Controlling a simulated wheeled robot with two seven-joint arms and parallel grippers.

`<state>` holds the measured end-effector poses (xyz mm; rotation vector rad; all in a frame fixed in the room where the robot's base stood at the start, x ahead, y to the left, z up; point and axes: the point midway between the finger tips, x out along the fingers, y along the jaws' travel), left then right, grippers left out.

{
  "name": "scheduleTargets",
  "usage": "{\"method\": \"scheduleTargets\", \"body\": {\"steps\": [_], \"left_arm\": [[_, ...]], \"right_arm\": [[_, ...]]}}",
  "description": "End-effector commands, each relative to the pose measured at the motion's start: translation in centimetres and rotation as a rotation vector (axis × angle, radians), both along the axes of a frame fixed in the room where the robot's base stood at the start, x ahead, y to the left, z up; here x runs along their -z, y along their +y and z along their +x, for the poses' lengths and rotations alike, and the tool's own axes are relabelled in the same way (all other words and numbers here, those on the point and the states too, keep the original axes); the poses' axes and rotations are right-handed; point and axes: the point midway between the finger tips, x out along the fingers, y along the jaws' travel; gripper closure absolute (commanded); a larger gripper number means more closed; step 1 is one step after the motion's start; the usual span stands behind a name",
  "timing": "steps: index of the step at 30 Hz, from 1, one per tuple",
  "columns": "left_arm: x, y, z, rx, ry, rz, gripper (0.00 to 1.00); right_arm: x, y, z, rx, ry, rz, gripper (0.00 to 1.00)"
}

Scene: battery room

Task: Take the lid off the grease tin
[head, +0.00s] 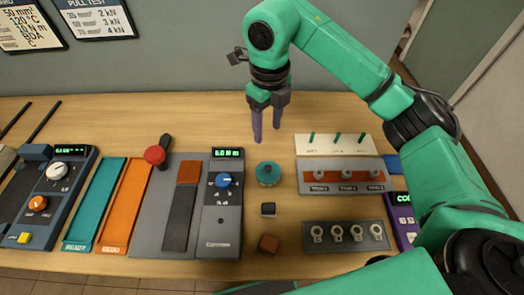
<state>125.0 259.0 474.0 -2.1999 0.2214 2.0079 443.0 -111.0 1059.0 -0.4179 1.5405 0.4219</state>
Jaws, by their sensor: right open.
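The grease tin appears to be the small round tin with a teal top (268,171) on the wooden bench, right of the grey device with the blue knob. Its lid seems to be on, with a small raised part in the middle. My right gripper (267,134) points down above and behind the tin in the head view. Its two purple fingers are apart with nothing between them. The fingers do not touch the tin. My left gripper is not in view.
A white panel with green pegs (338,145), a grey holder (342,178) and a tray of ring lugs (345,236) are to the right. A blue-knobbed device (222,220) stands left.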

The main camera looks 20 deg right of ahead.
Motion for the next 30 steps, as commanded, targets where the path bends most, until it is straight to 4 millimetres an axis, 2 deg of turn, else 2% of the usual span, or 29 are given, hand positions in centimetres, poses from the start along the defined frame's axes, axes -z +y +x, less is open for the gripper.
{"method": "scheduleTargets", "body": {"steps": [6, 10, 14, 17, 19, 22, 27, 28, 30], "left_arm": [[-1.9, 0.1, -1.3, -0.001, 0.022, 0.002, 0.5], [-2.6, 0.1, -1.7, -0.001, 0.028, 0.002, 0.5], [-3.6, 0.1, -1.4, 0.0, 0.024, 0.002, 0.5], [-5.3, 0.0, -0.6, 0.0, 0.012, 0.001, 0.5], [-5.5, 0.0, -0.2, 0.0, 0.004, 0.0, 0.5], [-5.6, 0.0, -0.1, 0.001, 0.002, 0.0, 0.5], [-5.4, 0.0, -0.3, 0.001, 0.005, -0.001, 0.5], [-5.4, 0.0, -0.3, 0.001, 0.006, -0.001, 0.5], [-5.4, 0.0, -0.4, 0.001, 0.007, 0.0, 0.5]], "right_arm": [[5.0, -0.1, -0.2, 0.001, 0.008, -0.002, 0.41], [7.7, 0.0, -0.2, 0.0, 0.004, 0.0, 0.41], [9.2, 0.0, -0.3, 0.001, 0.005, -0.001, 0.41], [10.9, -0.1, -0.5, 0.0, 0.008, -0.001, 0.41], [12.5, -0.1, -0.4, 0.001, 0.006, 0.0, 0.41], [13.6, 0.0, -0.4, -0.001, 0.001, 0.0, 0.41], [13.8, 0.0, -0.3, -0.001, 0.0, 0.0, 0.41], [13.8, 0.0, -0.3, -0.001, 0.0, 0.0, 0.48], [13.8, 0.0, -0.3, -0.001, 0.0, 0.0, 0.75]]}}
